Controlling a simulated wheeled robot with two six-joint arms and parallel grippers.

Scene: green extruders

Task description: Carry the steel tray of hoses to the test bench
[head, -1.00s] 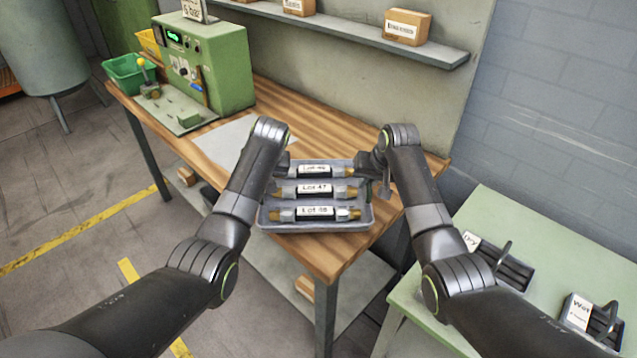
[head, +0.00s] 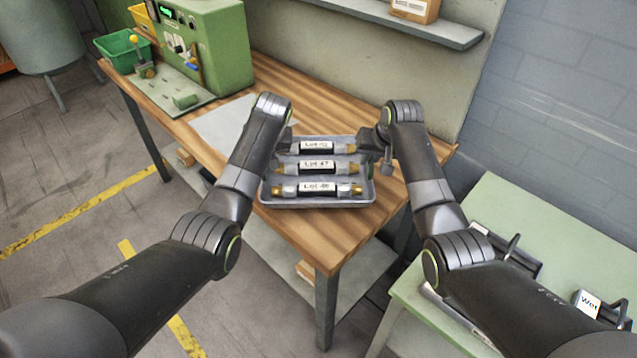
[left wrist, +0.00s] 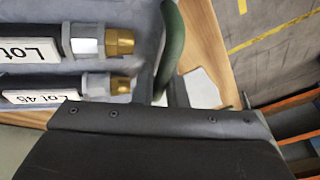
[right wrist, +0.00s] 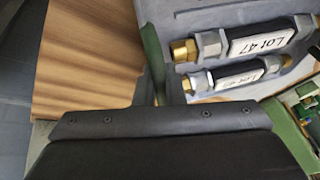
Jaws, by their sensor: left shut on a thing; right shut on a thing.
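The steel tray (head: 318,204) is a shallow grey tray over the wooden-topped test bench (head: 300,245). Three dark hoses with brass ends and white lot labels lie in it side by side, the middle one marked Lot 47 (head: 317,167). My left gripper (left wrist: 162,90) is shut on a dark green handle (left wrist: 170,45) at the tray's left end. My right gripper (right wrist: 160,88) is shut on the matching handle (right wrist: 151,45) at the right end. The tray looks about level. I cannot tell whether its underside touches the bench top.
A green machine (head: 222,48) and a green bin (head: 122,50) stand at the bench's far left. A pale sheet (head: 220,125) lies left of the tray. A shelf (head: 400,18) runs above the back. A pale green table (head: 540,230) with black holders is at right.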

